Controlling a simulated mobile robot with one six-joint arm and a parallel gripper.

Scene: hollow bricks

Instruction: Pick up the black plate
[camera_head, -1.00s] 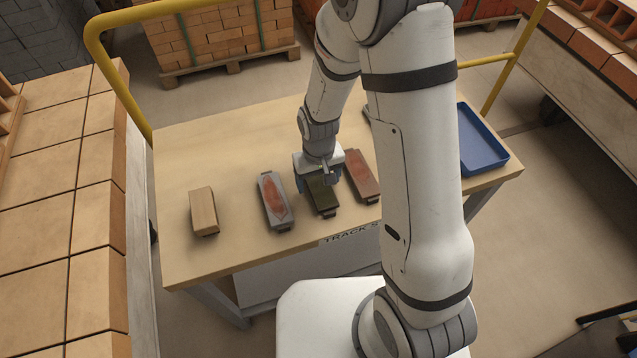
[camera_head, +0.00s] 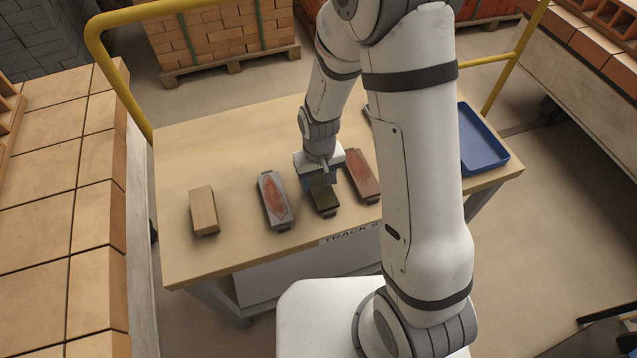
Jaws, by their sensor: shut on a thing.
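The black plate (camera_head: 323,199) is a dark, olive-looking block with small end tabs. It is on the wooden table top, third from the left in a row of blocks. My gripper (camera_head: 321,183) points down over the far half of the black plate and is shut on it. The gripper hides that far part. I cannot tell whether the plate is clear of the table.
A grey block with a red patch (camera_head: 273,201) lies close on the left, and a reddish block (camera_head: 362,174) close on the right. A tan block (camera_head: 204,211) stands further left. A blue tray (camera_head: 480,143) is at the right. The far left table top (camera_head: 220,140) is clear.

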